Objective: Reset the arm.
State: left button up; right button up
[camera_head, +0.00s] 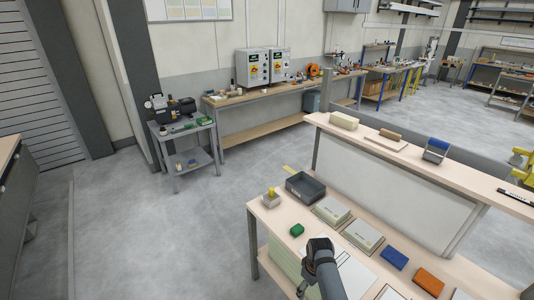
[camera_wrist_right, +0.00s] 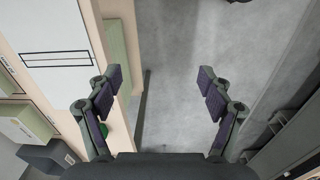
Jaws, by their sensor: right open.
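My right arm shows in the head view at the bottom, over the near edge of the light wooden bench (camera_head: 266,217). My right gripper (camera_head: 306,289) is partly hidden there by its own arm. In the right wrist view, my right gripper (camera_wrist_right: 161,85) has its two fingers spread wide with nothing between them. Grey floor (camera_wrist_right: 180,50) shows between the fingers, and the bench edge is to the left. My left arm and gripper are not in view.
A grey trolley (camera_head: 188,147) stands back left; open floor (camera_head: 150,240) lies left of the bench.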

jog(key=s+d+f+m+b, duration=0.1)
jog(key=s+f+b, duration=0.15)
jog(key=f, duration=0.45)
jog(key=s+d+f+m+b, duration=0.1)
jog(key=s+f, duration=0.3)
jog(key=f, duration=0.3)
jog(key=s+d+f+b, duration=0.1)
jog(key=s+d+f, duration=0.15)
jog(key=f, duration=0.45)
pick_arm(q)
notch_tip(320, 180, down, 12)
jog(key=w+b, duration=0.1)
jog(key=b, duration=0.6)
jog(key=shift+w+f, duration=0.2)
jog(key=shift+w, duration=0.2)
pick_arm(e)
jog(key=s+d+f+m, duration=0.1)
jog(key=s+d+f, duration=0.1)
jog(key=s+f, duration=0.4)
jog(key=s+d+f+m, duration=0.2)
jog(key=s+f, duration=0.5)
jog(key=s, duration=0.6)
jog(key=s+d+f+m+t, duration=0.1)
jog(key=s+d+f+m, duration=0.1)
jog(key=s+d+f, duration=0.2)
jog(key=s+f, duration=0.3)
jog(key=s, duration=0.3)
jog(key=shift+d+h, duration=0.2)
jog(key=shift+h, duration=0.2)
